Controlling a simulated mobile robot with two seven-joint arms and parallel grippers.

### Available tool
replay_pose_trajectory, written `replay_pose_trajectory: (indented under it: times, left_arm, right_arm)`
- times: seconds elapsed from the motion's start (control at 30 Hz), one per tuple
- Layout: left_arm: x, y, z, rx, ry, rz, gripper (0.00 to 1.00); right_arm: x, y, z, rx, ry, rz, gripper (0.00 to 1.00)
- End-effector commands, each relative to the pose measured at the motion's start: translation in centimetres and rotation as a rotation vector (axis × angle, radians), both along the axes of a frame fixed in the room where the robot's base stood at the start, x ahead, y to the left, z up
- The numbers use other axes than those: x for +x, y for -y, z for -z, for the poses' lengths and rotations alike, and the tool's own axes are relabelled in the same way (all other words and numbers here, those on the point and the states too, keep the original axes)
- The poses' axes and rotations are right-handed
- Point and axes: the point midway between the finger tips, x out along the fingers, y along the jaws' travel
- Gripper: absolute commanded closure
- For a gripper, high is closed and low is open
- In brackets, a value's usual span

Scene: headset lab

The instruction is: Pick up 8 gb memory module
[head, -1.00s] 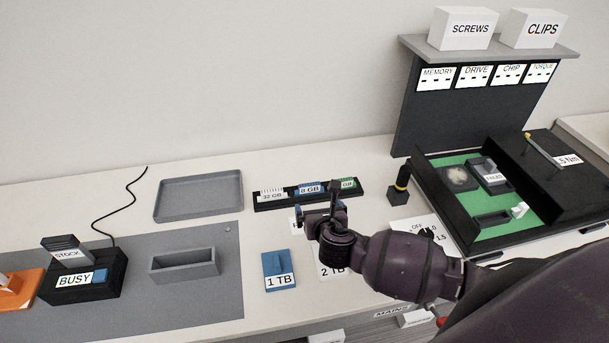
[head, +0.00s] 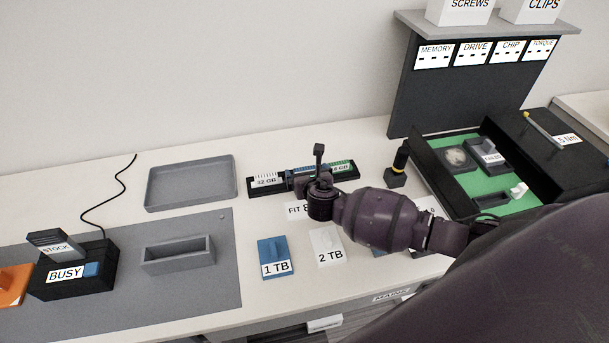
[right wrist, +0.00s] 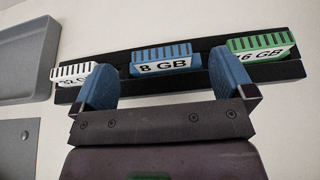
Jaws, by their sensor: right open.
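The 8 GB memory module (right wrist: 163,62) is blue with a white label and sits in the middle of a black rack (right wrist: 205,45). In the head view the rack (head: 262,189) stands at the back of the table, and my right gripper covers most of that module. My right gripper (right wrist: 167,80) is open and empty, its two blue fingers just in front of the rack, one toward each end of the 8 GB module. It also shows in the head view (head: 308,180). My left gripper is not in view.
A white 32 GB module (right wrist: 88,72) and a green 16 GB module (right wrist: 262,45) flank it in the rack. A grey tray (head: 190,183) lies left of the rack. Drives labelled 1 TB (head: 274,256) and 2 TB (head: 327,245) are in front. A black-framed green tray (head: 478,180) stands right.

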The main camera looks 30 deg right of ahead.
Motion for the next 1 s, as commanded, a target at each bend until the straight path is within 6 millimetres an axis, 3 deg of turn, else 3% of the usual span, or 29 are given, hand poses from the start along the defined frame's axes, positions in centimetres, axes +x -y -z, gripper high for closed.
replay_pose_trajectory:
  times: [0.2, 0.5, 0.53, 0.7, 1.0]
  left_arm:
    - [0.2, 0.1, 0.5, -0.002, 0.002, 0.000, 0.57]
    - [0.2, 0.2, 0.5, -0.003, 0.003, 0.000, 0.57]
    - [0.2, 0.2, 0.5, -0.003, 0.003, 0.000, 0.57]
    - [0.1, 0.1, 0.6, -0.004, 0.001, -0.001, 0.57]
    - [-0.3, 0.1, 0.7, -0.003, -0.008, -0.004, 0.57]
  right_arm:
    - [2.1, 0.7, 1.1, 0.000, -0.001, 0.001, 0.00]
    - [2.5, 0.8, 1.2, 0.001, -0.001, 0.000, 0.00]
    - [2.5, 0.8, 1.2, 0.001, -0.001, 0.000, 0.02]
    - [2.5, 0.8, 1.2, 0.000, -0.001, 0.000, 0.28]
    - [2.5, 0.8, 0.9, 0.000, 0.001, 0.000, 0.29]
